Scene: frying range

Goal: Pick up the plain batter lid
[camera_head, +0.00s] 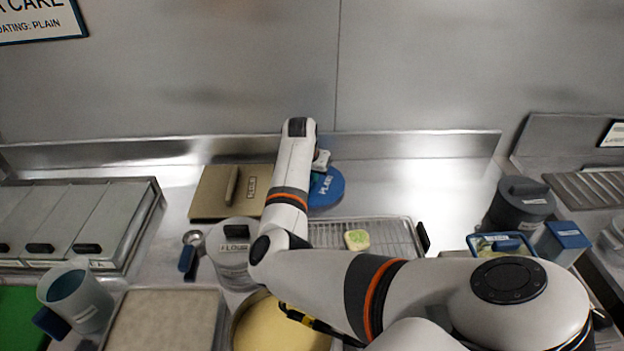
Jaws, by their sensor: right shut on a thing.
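The plain batter lid (328,187) is a round blue disc marked "PLAIN" at the back of the counter, just right of a tan lid. My right arm reaches over from the lower right, and its forearm hides the lid's left part. My right gripper (320,166) is at the lid's top, mostly hidden behind the wrist, and is shut on the lid. I cannot tell whether the lid rests on the counter or is slightly raised. A round pan of yellow batter (275,328) stands open at the front, partly under my arm. My left gripper is not in view.
A tan lid (212,192) lies left of my wrist. A dark lidded pot (519,205) stands at right. The counter at back right is clear.

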